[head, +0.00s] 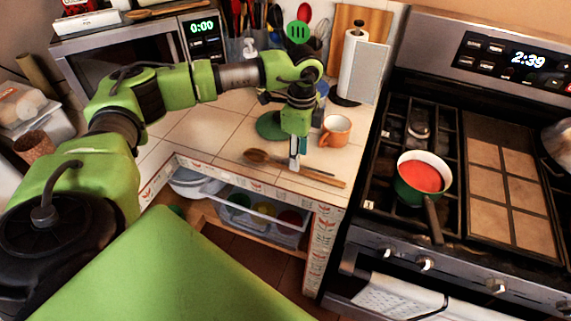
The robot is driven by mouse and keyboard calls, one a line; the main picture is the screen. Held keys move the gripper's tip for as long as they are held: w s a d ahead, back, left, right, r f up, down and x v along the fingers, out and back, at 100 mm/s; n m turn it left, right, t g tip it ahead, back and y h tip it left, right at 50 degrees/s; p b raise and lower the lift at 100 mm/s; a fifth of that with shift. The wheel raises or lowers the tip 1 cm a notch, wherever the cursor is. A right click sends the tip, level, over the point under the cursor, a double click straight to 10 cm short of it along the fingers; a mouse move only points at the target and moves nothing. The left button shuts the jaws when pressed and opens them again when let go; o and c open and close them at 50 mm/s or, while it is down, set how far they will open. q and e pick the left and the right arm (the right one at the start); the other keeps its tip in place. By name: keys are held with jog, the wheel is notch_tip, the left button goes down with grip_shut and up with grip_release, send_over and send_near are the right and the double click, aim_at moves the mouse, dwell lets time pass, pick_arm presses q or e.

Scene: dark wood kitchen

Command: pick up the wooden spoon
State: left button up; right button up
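A wooden spoon (258,156) lies on the tiled counter near its front edge, its bowl to the left and its handle running right. My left gripper (297,162) points down over the middle of the spoon and hides part of the handle. I cannot tell whether its fingers touch the spoon or how far apart they are. My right gripper is not in view.
An orange mug (335,131) stands just right of my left gripper. Behind are a paper towel roll (351,62) and utensils. A microwave (130,55) is at the back left. The stove, with a pot (424,173) of red food, is right.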

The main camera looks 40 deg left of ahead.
pick_arm(q)
notch_tip(320, 180, down, 4)
jog(key=shift+r+p, duration=0.15)
jog(key=shift+p, duration=0.6)
jog(key=shift+a+f, duration=0.1)
jog(key=shift+f, duration=0.25)
grip_shut()
jog(key=shift+r, duration=0.2)
